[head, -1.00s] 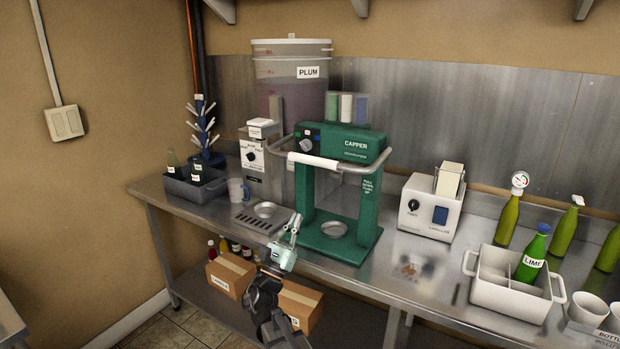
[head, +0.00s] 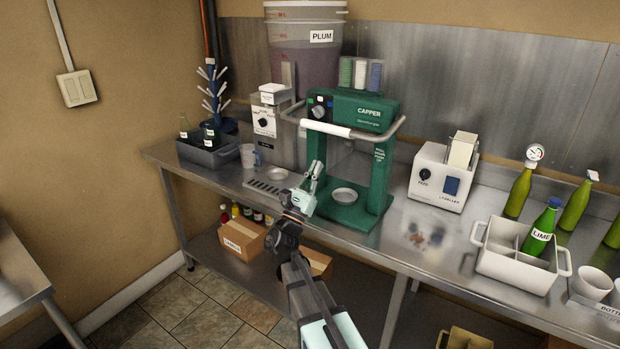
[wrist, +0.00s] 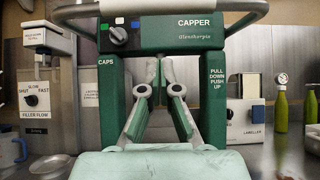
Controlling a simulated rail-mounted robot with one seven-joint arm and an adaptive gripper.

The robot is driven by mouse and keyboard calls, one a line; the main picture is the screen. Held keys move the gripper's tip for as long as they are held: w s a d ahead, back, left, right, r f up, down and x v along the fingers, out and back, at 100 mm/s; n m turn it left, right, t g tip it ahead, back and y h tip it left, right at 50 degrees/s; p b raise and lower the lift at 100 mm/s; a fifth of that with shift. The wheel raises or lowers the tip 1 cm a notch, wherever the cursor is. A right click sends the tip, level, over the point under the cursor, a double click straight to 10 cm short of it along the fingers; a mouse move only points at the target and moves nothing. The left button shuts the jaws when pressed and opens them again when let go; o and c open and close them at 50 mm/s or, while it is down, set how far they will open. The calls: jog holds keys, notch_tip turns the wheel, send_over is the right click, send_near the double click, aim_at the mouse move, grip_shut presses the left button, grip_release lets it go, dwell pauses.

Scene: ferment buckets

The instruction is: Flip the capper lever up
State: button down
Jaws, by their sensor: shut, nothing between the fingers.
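The green capper (head: 358,108) stands on the steel counter, with a green base and a round plate between its two posts. Its lever (head: 325,128) is a grey U-shaped bar with a white grip, reaching forward across the front near the top of the machine. In the wrist view the lever (wrist: 150,9) crosses the top of the picture, above the "CAPPER" panel. My gripper (head: 315,172) is shut and empty, in front of the capper and below the lever, apart from it. In the wrist view my gripper (wrist: 160,75) shows between the two posts.
The filler (head: 270,115) stands left of the capper, with a mug (head: 249,156) beside it. The labeller (head: 443,178) and a white crate (head: 516,262) with a lime bottle are to the right. A plum bucket (head: 305,55) stands behind. The counter's front edge lies under my arm.

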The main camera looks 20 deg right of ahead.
notch_tip(320, 180, up, 7)
jog(key=w+d+p, duration=0.2)
jog(key=shift+d+f, duration=0.15)
jog(key=shift+d, duration=0.15)
jog(key=shift+p, duration=0.3)
